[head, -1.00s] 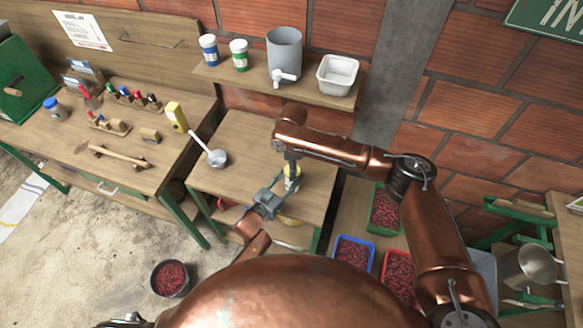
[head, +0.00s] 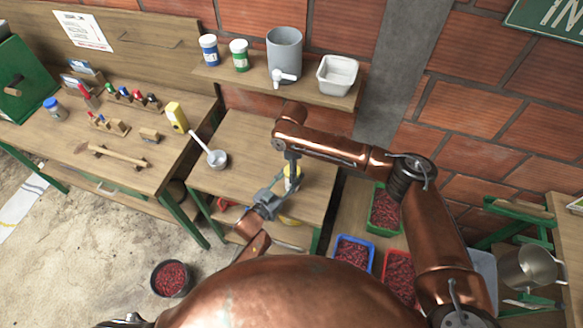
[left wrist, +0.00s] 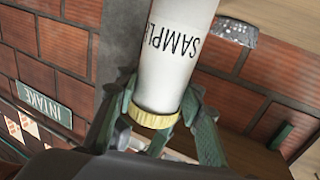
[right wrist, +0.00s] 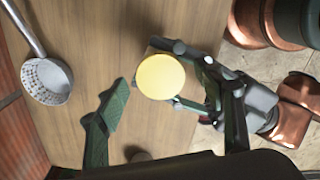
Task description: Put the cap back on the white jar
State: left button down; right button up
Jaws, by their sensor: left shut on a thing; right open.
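The white jar (left wrist: 175,50) has a "SAMPLE" label and shows upside down in the left wrist view. My left gripper (left wrist: 155,108) is shut on the jar near its yellow end. The yellow cap (right wrist: 161,76) shows as a round disc from above in the right wrist view. It sits at the jar's end; I cannot tell how firmly it is seated. My right gripper (right wrist: 165,95) is open above it, with the cap between its fingers but nearer the right one. In the head view the jar (head: 292,180) is small and partly hidden by the grippers.

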notch_tip(320, 180, up, 12)
jog(key=shift+f, duration=0.2)
pick_arm(q)
jog(key=c, duration=1.2)
grip_release()
jog(key=v, duration=1.2)
